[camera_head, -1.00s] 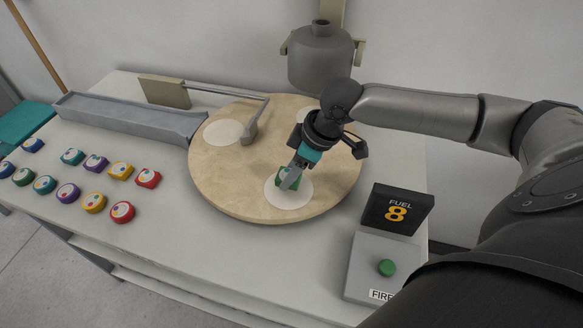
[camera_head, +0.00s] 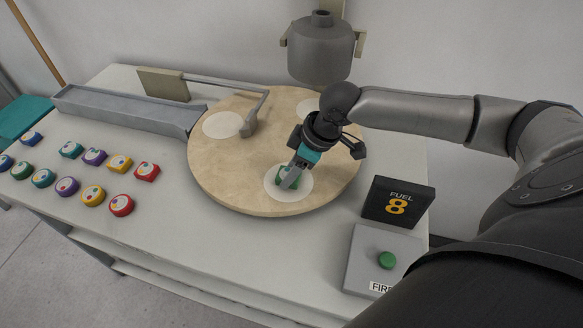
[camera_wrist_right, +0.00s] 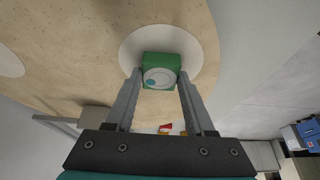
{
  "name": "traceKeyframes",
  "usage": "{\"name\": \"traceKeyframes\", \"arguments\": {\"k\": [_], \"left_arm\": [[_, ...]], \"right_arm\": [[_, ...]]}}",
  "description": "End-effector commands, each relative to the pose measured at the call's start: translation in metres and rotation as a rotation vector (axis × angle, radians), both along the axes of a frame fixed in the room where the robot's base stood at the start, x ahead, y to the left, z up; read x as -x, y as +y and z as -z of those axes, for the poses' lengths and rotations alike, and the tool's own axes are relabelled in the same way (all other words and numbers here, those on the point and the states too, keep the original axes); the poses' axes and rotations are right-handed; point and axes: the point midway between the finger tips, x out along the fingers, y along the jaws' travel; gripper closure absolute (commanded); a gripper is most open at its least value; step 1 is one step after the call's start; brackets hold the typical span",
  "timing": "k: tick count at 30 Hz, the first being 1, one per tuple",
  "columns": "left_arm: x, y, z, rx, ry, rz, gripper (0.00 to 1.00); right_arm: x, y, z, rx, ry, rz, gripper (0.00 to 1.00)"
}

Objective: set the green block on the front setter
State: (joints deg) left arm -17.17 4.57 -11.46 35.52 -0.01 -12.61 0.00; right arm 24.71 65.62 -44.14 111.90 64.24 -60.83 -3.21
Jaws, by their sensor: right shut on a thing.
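The green block (camera_head: 284,178) is at the front white setter disc (camera_head: 290,192) on the round turntable (camera_head: 235,180). My right gripper (camera_head: 289,181) reaches down over that disc, its fingers shut on the block. In the right wrist view the green block (camera_wrist_right: 160,72), with a pale round face, sits between the two fingertips (camera_wrist_right: 160,78), over the white disc (camera_wrist_right: 135,42). I cannot tell whether its underside touches the disc. My left gripper is not in view.
Other setter discs are at the turntable's left (camera_head: 223,125) and back. A bent arm (camera_head: 252,118) crosses it. A grey pot-like vessel (camera_head: 320,50) hangs behind. Several coloured blocks lie at left beside a grey chute (camera_head: 125,108). A FUEL 8 display (camera_head: 398,203) and green-button box (camera_head: 383,262) stand at right.

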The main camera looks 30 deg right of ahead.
Motion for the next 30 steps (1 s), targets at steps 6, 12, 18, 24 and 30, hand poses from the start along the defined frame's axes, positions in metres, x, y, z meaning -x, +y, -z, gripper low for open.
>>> {"name": "traceKeyframes", "arguments": {"k": [6,12,18,24,30], "left_arm": [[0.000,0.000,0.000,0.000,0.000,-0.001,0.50],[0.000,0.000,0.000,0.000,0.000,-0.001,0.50],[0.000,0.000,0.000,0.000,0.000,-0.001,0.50],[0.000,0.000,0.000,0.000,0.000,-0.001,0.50],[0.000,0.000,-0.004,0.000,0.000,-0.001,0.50]], "right_arm": [[0.000,0.000,0.004,0.000,0.000,-0.001,1.00],[0.000,0.000,0.004,0.000,0.000,-0.001,0.34],[0.000,0.000,0.004,0.001,-0.001,-0.001,0.11],[0.000,0.000,0.004,0.001,0.001,-0.001,0.11],[0.003,-0.004,-0.007,0.003,-0.001,0.000,0.11]]}}
